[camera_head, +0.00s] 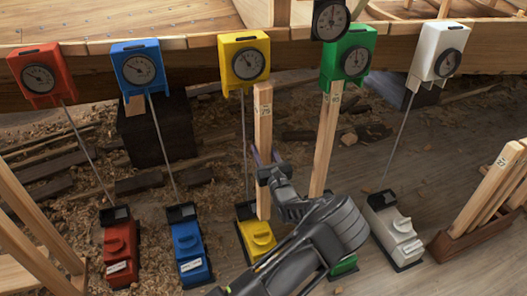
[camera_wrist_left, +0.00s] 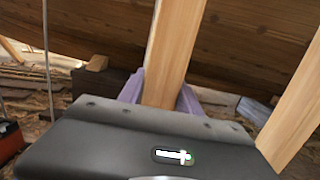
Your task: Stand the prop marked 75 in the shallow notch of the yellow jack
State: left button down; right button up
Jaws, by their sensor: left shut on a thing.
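My left gripper (camera_head: 266,158) is shut on a pale wooden prop (camera_head: 263,110), with a purple finger on each side of it. The prop is about upright; its dark mark near the top is too small to read surely. Its lower end is at the yellow jack's base (camera_head: 257,238); I cannot tell whether it touches or sits in a notch. The yellow jack's dial (camera_head: 244,62) is just above the prop's top, by the hull. In the left wrist view the prop (camera_wrist_left: 173,45) rises between the purple fingers (camera_wrist_left: 160,95). My right gripper is not in view.
The green jack (camera_head: 347,58), close on the right, has another prop (camera_head: 325,145) under it. Red (camera_head: 120,245), blue (camera_head: 188,245) and white (camera_head: 393,230) jacks stand around. A rack of props (camera_head: 490,215) is at the right. Wood scraps litter the floor.

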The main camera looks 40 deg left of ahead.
pick_arm(q)
jog(key=shift+f+b, duration=1.1)
jog(key=shift+f, duration=0.2)
jog(key=f+b+x, duration=0.1)
jog(key=b+x, duration=0.2)
jog(key=x, duration=0.5)
jog(key=shift+b, duration=0.3)
jog(key=shift+f, duration=0.45)
jog(key=shift+w+a, duration=0.1)
jog(key=shift+a, duration=0.05)
dwell(0.4)
